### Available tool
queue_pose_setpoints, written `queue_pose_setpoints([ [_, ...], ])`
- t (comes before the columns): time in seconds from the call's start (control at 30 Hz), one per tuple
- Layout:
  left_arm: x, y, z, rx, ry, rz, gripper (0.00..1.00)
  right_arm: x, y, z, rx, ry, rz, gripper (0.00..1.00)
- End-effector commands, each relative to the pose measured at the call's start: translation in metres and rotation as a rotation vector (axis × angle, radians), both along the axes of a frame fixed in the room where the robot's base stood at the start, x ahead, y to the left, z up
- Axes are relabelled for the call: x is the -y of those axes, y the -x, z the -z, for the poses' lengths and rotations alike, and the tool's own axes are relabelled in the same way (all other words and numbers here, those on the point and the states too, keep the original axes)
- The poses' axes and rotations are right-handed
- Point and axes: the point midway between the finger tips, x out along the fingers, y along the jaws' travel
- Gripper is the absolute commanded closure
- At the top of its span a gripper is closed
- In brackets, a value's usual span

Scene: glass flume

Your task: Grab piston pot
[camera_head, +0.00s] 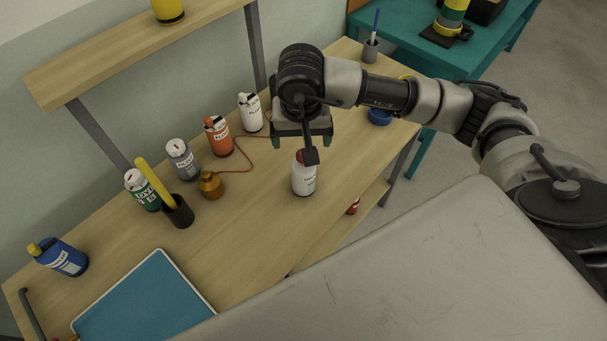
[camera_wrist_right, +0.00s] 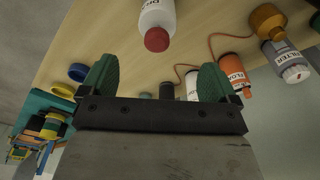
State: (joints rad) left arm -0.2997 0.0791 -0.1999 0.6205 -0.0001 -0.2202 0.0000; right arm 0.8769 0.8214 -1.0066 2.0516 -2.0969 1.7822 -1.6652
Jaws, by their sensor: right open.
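No label reading "piston" is legible. The small amber-brown pot with a knobbed top (camera_head: 211,185) is the likeliest piston pot. It stands upright on the wooden bench, left of my right gripper, and shows at the upper right of the right wrist view (camera_wrist_right: 266,20). My right gripper (camera_head: 302,142) is open and empty, with green finger pads (camera_wrist_right: 157,78). It is above the bench, apart from the pot. A white bottle with a red cap (camera_head: 304,179) stands below it, its cap partly covered by my arm; it also shows in the right wrist view (camera_wrist_right: 157,18). My left gripper is out of view.
An orange bottle (camera_head: 219,138), a white bottle (camera_head: 250,112) and a grey bottle (camera_head: 182,158) stand behind the pot. A red cord runs near it. A black cup (camera_head: 178,211) with a yellow stick is at its left. A blue board (camera_head: 145,305) lies in front left.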

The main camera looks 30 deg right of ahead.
Motion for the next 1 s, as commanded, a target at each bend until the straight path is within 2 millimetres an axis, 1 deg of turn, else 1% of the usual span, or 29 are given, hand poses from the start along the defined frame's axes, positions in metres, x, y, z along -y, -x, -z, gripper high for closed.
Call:
queue_pose_setpoints([
  [0.03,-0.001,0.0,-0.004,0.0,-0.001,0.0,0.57,0.001,0.001,0.008,-0.007,0.001,0.001,0.09],
  [0.13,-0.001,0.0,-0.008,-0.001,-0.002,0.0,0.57,0.001,-0.001,0.023,-0.007,-0.002,0.002,0.09],
  [0.2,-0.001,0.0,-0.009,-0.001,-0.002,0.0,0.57,0.001,-0.002,0.031,-0.005,-0.002,0.0,0.09],
  [0.37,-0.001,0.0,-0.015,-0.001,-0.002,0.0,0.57,0.002,-0.003,0.041,-0.004,-0.003,0.001,0.09],
  [0.53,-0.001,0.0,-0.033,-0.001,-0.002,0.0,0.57,0.007,-0.003,0.064,-0.008,-0.004,0.002,0.09],
  [0.6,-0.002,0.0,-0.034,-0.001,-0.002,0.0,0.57,0.008,-0.005,0.075,-0.005,-0.005,0.002,0.09],
  [0.7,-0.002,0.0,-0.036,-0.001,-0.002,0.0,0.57,0.008,-0.006,0.085,-0.003,-0.005,0.001,0.09],
  [0.8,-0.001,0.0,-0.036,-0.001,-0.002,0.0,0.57,0.008,-0.007,0.089,-0.001,-0.006,-0.001,0.09],
  [0.97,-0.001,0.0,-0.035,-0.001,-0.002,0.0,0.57,0.008,-0.007,0.089,-0.001,-0.006,-0.001,0.09],
  [1.0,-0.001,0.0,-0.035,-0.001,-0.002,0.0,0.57,0.008,-0.007,0.089,-0.001,-0.006,-0.001,0.14],
])
